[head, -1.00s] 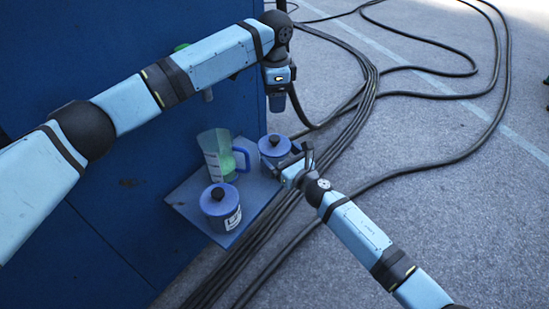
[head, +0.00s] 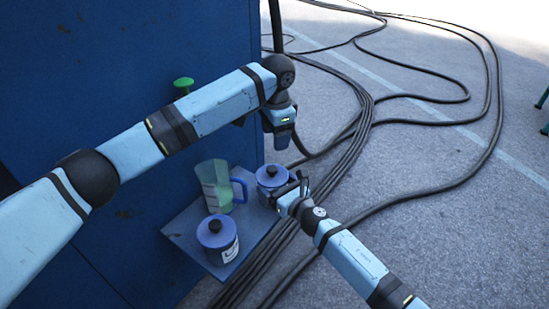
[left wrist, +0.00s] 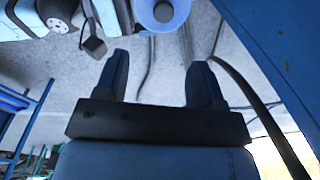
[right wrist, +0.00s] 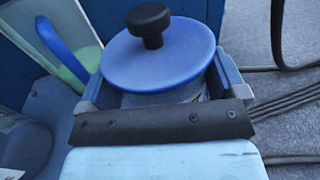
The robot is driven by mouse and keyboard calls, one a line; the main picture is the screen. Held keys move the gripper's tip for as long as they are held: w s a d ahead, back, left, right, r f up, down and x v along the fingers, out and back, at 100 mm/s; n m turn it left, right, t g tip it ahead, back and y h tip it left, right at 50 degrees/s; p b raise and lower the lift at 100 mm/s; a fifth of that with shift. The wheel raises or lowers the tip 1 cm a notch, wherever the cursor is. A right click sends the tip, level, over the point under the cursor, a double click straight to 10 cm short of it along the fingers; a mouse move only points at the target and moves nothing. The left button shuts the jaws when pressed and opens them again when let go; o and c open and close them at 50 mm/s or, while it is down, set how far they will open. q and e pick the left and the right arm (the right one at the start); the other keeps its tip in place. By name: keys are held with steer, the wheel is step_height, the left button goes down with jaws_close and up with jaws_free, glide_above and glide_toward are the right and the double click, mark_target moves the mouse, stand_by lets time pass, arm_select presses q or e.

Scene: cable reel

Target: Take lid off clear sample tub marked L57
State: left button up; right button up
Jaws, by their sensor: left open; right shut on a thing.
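Two tubs with blue lids and black knobs stand on a small shelf, a near tub (head: 221,250) and a far tub (head: 270,192). The near tub has a white label, too small to read; no label is readable on the far one. My right gripper (head: 290,188) is shut around the far tub's body, below its lid (right wrist: 160,60). That lid sits on top in the right wrist view. My left gripper (head: 281,143) is open, empty and pointing down above the far tub. Its fingers (left wrist: 160,82) are apart from the lid seen at the top of the left wrist view.
A clear jug (head: 214,184) with green contents and a blue handle stands beside the tubs on the shelf (head: 190,240). A blue wall (head: 90,60) rises behind it, with a green knob (head: 184,84). Black cables (head: 370,115) cross the floor at right.

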mark_target(272, 168)
arm_select(q)
steer(key=f+n+t, duration=0.1)
steer(key=f+n, duration=0.3)
steer(key=n, duration=0.1)
steer(key=f+n+t, duration=0.1)
steer(key=f+n, duration=0.3)
steer(key=n, duration=0.1)
steer(key=f+n+t, duration=0.1)
steer(key=f+n, duration=0.3)
steer(key=n, duration=0.1)
steer(key=shift+w+a+t+y, duration=0.3)
steer(key=shift+w+a+t, duration=0.1)
steer(key=c, duration=1.1)
steer(key=shift+r, duration=0.15)
